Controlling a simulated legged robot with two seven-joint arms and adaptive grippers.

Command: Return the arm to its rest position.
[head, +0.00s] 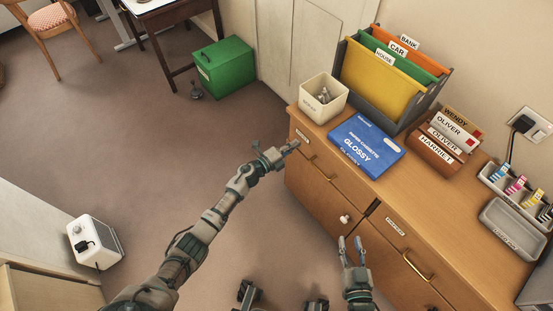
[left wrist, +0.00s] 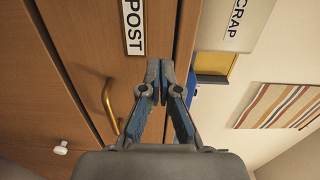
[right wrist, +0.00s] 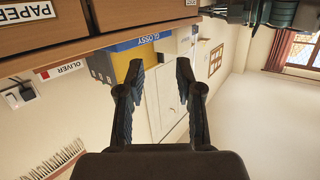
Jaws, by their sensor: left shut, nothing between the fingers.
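My left arm reaches in from the bottom of the head view, and its gripper (head: 287,150) is beside the front left corner of the wooden cabinet (head: 315,200). In the left wrist view the fingers of this gripper (left wrist: 160,68) meet with nothing between them, in front of a drawer labelled POST (left wrist: 133,25).
On the cabinet top are a cream scrap bin (head: 323,97), a blue GLOSSY box (head: 365,145), a folder rack (head: 385,75), a name-card box (head: 440,150) and a grey tray (head: 512,222). A green box (head: 223,67) and a white appliance (head: 95,243) stand on open floor.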

